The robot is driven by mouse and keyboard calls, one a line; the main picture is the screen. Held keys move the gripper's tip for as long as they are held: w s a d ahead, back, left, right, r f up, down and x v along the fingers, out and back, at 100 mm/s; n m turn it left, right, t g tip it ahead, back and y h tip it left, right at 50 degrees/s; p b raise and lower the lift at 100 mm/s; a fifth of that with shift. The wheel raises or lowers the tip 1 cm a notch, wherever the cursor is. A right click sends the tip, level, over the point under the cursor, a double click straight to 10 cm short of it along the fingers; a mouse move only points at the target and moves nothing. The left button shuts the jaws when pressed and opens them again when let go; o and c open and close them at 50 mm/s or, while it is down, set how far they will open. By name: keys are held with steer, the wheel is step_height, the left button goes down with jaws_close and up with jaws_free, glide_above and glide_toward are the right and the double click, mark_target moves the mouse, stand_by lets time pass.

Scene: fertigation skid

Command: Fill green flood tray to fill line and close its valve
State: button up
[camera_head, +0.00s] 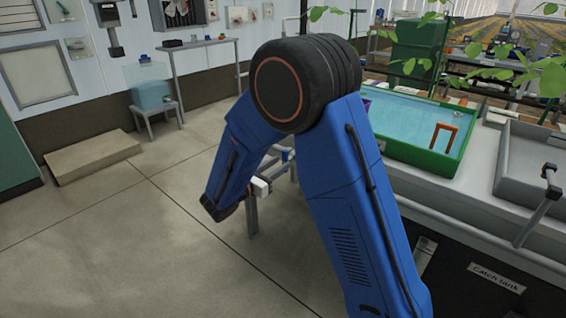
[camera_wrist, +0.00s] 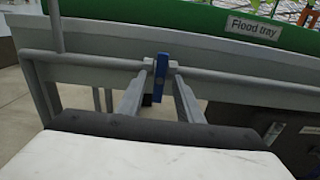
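The green flood tray (camera_head: 418,156) stands on the bench at the right in the head view, with blue water in it. An orange-red bracket-shaped piece (camera_head: 444,128) stands in the water. I cannot make out a fill line. In the wrist view the tray's green edge (camera_wrist: 205,18) and its "Flood tray" label (camera_wrist: 254,28) show at the top. A blue valve handle (camera_wrist: 163,74) stands upright on the grey pipe below it. My gripper (camera_wrist: 162,68) is open, with its fingers on either side of the handle, seemingly with small gaps. My arm hides part of the tray in the head view.
An empty grey tray (camera_head: 530,165) lies right of the green one. A "Catch tank" label (camera_head: 497,278) is on the dark front below the bench. A grey pipe (camera_wrist: 245,84) runs along the bench front. Open floor (camera_head: 130,230) lies at the left.

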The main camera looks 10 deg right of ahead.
steer(key=v, duration=1.3)
steer(key=shift+s+a, duration=0.2)
steer(key=shift+a, duration=0.1)
stand_by(0.9)
steer(key=s+d+r+m+g+y, duration=0.2)
steer(key=s+d+m+g, duration=0.4)
steer(key=d, duration=0.5)
steer(key=s+d+r+m+g+y, duration=0.25)
steer(key=s+d+m, duration=0.25)
steer(key=s+d, duration=0.45)
steer(key=s+d+r+m+t+y, duration=0.1)
steer(key=s+m+t+y, duration=0.1)
steer(key=s+m+y, duration=0.8)
steer(key=s+m, duration=0.4)
steer(key=s, duration=0.2)
steer(key=shift+s+t, duration=0.2)
steer(key=shift+t, duration=0.15)
